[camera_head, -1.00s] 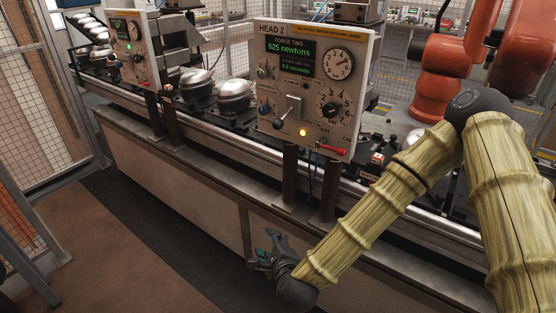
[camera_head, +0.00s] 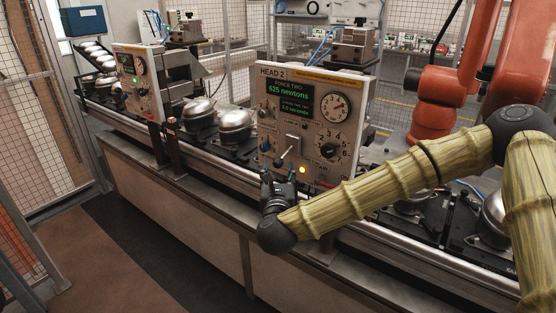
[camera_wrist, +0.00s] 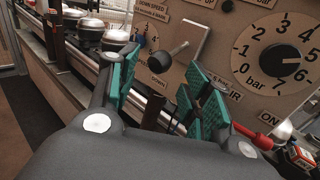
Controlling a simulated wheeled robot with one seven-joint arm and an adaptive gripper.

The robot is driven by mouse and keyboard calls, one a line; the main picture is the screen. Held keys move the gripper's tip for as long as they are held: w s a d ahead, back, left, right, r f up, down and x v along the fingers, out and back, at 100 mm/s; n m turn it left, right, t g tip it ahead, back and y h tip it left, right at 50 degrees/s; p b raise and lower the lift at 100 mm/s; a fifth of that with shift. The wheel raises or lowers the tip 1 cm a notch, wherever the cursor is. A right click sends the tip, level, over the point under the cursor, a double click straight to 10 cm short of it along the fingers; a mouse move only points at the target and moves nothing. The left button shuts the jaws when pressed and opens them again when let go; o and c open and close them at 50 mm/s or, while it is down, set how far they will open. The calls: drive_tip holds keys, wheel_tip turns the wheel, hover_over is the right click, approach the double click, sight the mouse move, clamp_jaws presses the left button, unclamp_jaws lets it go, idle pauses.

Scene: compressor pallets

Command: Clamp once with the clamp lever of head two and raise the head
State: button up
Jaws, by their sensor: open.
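The head two panel (camera_head: 345,82) is a beige box marked HEAD 2, with a green display reading FORCE TWO, 625 newtons. Its clamp lever (camera_head: 287,153) sticks out from a metal plate low on the left of the panel. In the wrist view the lever's dark ball knob (camera_wrist: 157,62) shows ahead, between and slightly above my two green-padded fingers, with DOWN written beneath it. My gripper (camera_head: 276,179) is open and empty, just below and left of the lever in the head view. I see no contact with the knob. The clamping head itself cannot be made out.
A red-handled air valve (camera_wrist: 252,136) sits right of my fingers in the wrist view. A pressure dial (camera_wrist: 280,58) and small knobs surround the lever. An amber lamp (camera_head: 303,170) is lit. Steel compressors (camera_head: 236,124) stand along the conveyor. An orange robot arm (camera_head: 432,112) stands behind.

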sight(278, 166)
drive_tip(key=shift+w+p, duration=0.9)
drive_tip(key=shift+w, duration=1.9)
clamp_jaws()
